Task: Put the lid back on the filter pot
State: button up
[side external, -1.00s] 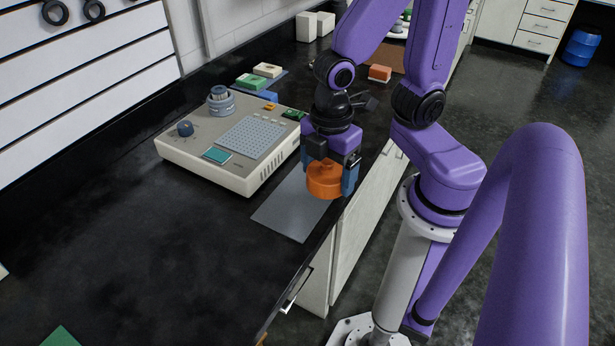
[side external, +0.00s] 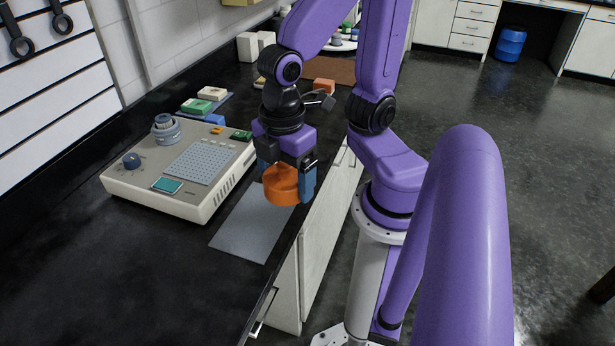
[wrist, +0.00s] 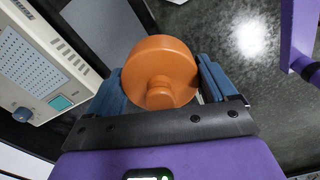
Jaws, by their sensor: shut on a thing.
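An orange round piece with a raised knob, which looks like the lid (side external: 281,187), is held between the blue fingers of my gripper (side external: 287,177). In the wrist view the lid (wrist: 155,62) shows its round face and knob between both fingers (wrist: 165,85). My gripper is shut on its sides and points down. The lid appears to be above a grey mat (side external: 245,232) at the bench edge; the exact gap is hard to tell. A blue-grey round fitting with a ribbed top (side external: 165,129) stands on the console; I cannot tell whether it is the filter pot.
A beige console (side external: 150,195) with a dotted panel and a blue knob (side external: 132,160) stands left of my gripper. Green and cream blocks (side external: 203,98) lie behind it. The black bench top in front of the console is clear. The bench edge is close on the right.

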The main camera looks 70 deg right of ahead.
jog(key=w+a+r+m, duration=0.2)
jog(key=w+a+m, duration=0.15)
jog(key=w, duration=0.95)
jog(key=m, duration=1)
send_over(163, 117)
jog(key=a, duration=0.1)
jog(key=shift+s, duration=0.3)
jog(key=shift+w+d, duration=0.15)
jog(key=shift+d, duration=0.3)
jog(key=shift+f, duration=2.65)
jog(key=shift+f, duration=0.2)
